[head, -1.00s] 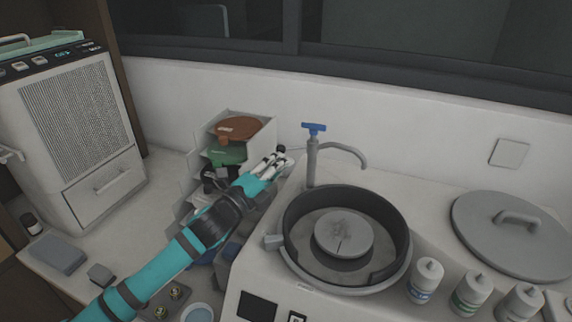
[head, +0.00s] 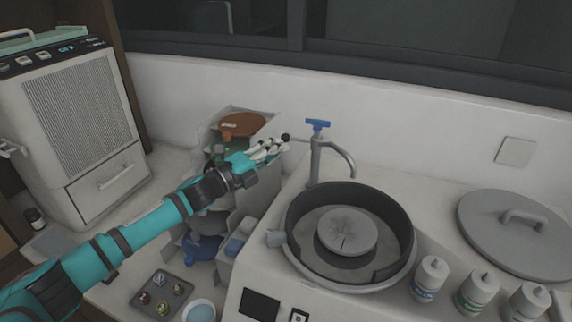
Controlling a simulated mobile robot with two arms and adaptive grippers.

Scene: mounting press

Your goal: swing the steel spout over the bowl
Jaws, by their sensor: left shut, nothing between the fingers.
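The steel spout (head: 341,152) curves out to the right from an upright grey post (head: 316,165) with a blue T-handle (head: 317,124) on top. Its tip hangs in the picture just above the far rim of the dark round bowl (head: 298,216); I cannot tell whether it is past the rim. A thin rod with a dark knob (head: 285,137) sticks out left from the post, opposite the spout. My left gripper (head: 281,143) is shut and empty, its fingertips at the knob, seemingly touching it. My right gripper is not in view.
A grey lid (head: 515,232) and several white bottles (head: 429,278) sit right of the bowl. A small dark tray (head: 162,294) lies at the front left.

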